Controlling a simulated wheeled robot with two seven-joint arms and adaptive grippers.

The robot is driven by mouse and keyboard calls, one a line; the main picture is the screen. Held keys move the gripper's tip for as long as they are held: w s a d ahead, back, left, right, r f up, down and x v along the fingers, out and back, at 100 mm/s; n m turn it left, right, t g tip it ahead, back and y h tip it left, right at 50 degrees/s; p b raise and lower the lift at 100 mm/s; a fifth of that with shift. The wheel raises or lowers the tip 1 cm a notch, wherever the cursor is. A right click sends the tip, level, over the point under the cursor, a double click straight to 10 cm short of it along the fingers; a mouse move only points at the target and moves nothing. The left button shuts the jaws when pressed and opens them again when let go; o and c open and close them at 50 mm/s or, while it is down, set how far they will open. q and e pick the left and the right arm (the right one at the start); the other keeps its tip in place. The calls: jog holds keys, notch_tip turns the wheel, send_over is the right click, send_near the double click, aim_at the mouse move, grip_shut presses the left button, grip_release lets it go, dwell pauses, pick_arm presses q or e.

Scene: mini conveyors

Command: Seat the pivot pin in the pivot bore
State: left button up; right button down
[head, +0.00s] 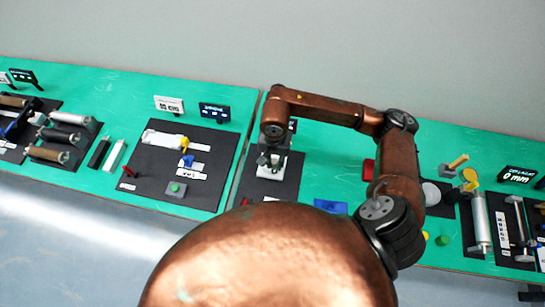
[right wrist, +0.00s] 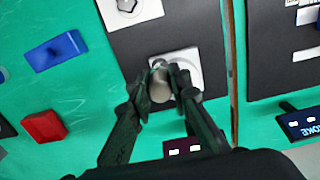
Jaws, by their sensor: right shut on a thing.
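My right gripper (head: 270,160) reaches down over a black board at the middle of the green table. In the right wrist view its dark fingers (right wrist: 160,95) are shut on a grey, round-headed pin (right wrist: 159,82). A white block (right wrist: 190,58) with a round feature lies right at the pin; it also shows in the head view (head: 268,173) under the gripper. The fingers and pin cover part of the block, so I cannot tell whether the pin's lower end is in a bore. My left gripper is not in view.
A second white block with a hexagonal feature (right wrist: 126,6) sits on the same board. A blue block (right wrist: 55,50) and a red block (right wrist: 43,127) lie on the green table beside it. Other boards with rollers (head: 65,137) and cylinders (head: 480,222) stand left and right.

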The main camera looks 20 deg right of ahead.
jog(key=w+f+p, duration=0.1)
jog(key=w+f, duration=0.1)
jog(key=f, duration=0.1)
jog(key=w+d+f+p, duration=0.1)
jog(key=w+f, duration=0.1)
jog(key=f, duration=0.1)
jog(key=w+d+f, duration=0.1)
jog(key=w+f, duration=0.2)
jog(key=shift+d+f+p, duration=0.15)
jog(key=shift+f+p, duration=0.2)
jog(key=shift+p, duration=0.05)
jog(key=shift+f, duration=0.15)
jog(key=shift+f, duration=0.1)
jog(key=shift+f+b, duration=0.1)
jog(key=shift+b, duration=0.2)
jog(key=c, duration=1.8)
grip_release()
